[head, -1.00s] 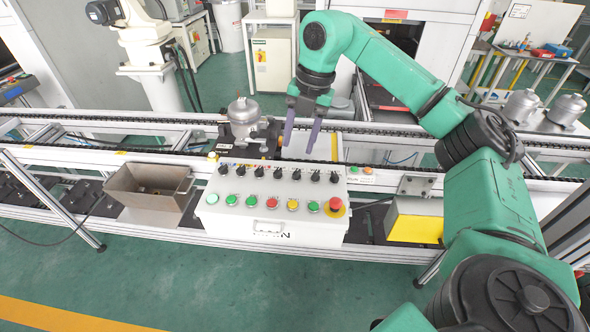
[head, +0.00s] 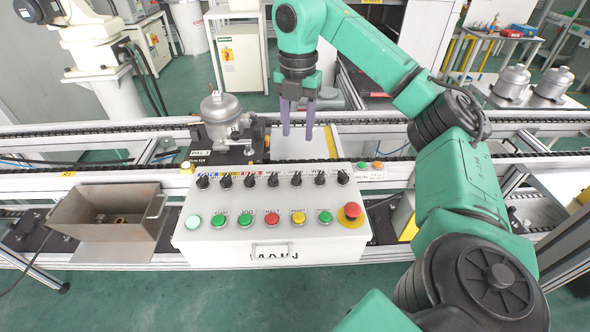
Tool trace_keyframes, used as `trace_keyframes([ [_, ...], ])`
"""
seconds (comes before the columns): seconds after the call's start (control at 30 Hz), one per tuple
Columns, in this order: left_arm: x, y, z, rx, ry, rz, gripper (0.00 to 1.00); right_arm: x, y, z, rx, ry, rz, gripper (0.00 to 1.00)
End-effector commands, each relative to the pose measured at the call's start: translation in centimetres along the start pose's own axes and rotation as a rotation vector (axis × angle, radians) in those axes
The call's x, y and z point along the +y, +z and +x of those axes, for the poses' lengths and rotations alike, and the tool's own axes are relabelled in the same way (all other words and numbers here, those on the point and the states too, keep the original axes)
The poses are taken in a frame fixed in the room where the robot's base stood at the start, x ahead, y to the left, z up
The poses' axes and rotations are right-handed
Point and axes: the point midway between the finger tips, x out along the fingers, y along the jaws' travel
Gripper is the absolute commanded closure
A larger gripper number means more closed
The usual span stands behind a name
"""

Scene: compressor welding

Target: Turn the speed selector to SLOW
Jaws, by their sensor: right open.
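A white control box (head: 268,250) stands at the front of the conveyor. Its top has a row of several black selector knobs (head: 273,180) with small labels above them. I cannot read which knob is the speed selector. A row of coloured push buttons (head: 271,219) lies in front of the knobs. My right gripper (head: 297,134) is open and empty, pointing down above and behind the box's back edge, right of the middle knobs. It touches no knob. My left gripper is not in view.
A silver compressor (head: 221,117) sits on a dark pallet fixture left of my right gripper. A red emergency stop (head: 351,212) is at the box's right end. A metal bin (head: 107,217) with small parts stands left of the box.

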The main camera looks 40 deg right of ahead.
Motion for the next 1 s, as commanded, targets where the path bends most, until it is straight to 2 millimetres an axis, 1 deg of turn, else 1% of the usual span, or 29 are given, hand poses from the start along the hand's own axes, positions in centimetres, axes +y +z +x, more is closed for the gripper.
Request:
trace_keyframes([
  [0.07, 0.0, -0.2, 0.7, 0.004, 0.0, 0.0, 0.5, 0.0, 0.0, 0.9, 0.001, -0.001, -0.002, 0.5],
  [0.13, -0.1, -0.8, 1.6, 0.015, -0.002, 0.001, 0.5, 0.0, 0.0, 2.2, 0.001, -0.002, -0.002, 0.5],
  [0.23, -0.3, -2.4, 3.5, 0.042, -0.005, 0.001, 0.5, 0.0, -0.1, 4.9, 0.003, -0.003, -0.002, 0.5],
  [0.3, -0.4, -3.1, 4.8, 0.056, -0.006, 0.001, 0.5, 0.0, -0.1, 7.0, 0.003, -0.004, -0.002, 0.5],
  [0.37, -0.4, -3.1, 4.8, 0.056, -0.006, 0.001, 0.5, -0.1, -0.1, 8.1, 0.003, -0.005, -0.001, 0.5],
  [0.4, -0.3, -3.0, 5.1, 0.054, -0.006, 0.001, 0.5, -0.1, -0.1, 9.1, 0.002, -0.004, -0.001, 0.5],
  [0.47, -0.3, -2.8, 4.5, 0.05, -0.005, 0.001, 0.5, -0.1, 0.0, 10.1, 0.001, -0.005, -0.001, 0.5],
  [0.5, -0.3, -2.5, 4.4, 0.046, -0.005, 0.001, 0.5, -0.1, 0.0, 11.0, 0.001, -0.006, 0.0, 0.5],
  [0.6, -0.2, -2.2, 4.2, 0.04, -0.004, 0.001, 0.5, -0.1, 0.0, 12.8, 0.001, -0.004, -0.001, 0.5],
  [0.7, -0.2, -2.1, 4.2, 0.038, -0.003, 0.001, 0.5, -0.1, 0.0, 13.9, 0.0, -0.001, 0.0, 0.5],
  [0.77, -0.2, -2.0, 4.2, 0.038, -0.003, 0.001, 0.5, 0.0, 0.0, 14.3, 0.0, -0.001, 0.0, 0.5],
  [0.97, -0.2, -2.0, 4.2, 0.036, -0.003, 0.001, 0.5, 0.0, 0.0, 14.4, 0.0, 0.0, -0.001, 0.5],
  [1.0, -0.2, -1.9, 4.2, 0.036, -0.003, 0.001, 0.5, 0.0, 0.0, 14.4, 0.0, 0.0, -0.001, 0.58],
])
